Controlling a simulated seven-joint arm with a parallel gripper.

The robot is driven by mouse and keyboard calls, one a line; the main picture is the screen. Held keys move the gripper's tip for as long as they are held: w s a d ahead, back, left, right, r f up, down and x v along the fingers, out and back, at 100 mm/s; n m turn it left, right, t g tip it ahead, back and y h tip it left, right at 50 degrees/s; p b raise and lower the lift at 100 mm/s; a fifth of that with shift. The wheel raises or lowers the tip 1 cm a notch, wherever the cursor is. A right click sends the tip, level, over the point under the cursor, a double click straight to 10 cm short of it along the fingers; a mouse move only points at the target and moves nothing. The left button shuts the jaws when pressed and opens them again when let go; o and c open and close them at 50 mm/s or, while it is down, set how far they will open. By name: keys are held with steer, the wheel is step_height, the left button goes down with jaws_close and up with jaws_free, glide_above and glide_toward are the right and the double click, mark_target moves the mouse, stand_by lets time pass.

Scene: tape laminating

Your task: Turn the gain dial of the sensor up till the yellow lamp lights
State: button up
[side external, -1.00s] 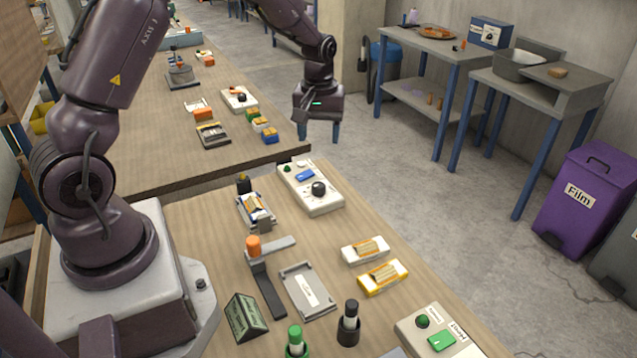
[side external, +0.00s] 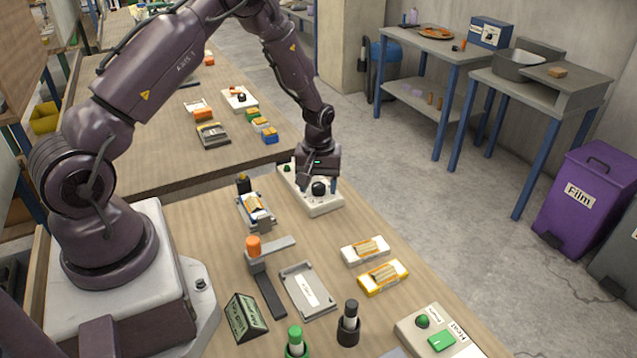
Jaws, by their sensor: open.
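A white control box (side external: 323,208) with a large black dial (side external: 319,188) stands at the far right edge of the near bench. A small green knob (side external: 287,168) sits at its back end. My gripper (side external: 320,184) is open and points down over this box, its fingers close around or just above the dial; I cannot tell whether they touch it. My gripper hides the middle of the box. A small black post with a yellowish top (side external: 243,183) stands left of the box, by a small fixture (side external: 256,210). I cannot make out a lit yellow lamp or the word sensor.
A heat box (side external: 438,335) stands front right. Bare bench lies between them.

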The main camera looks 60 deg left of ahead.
steer(key=c, duration=0.9)
steer(key=shift+m, duration=0.4)
steer(key=m, duration=0.5)
steer(key=shift+m, duration=0.4)
steer(key=o, duration=0.9)
steer(key=shift+r, duration=0.15)
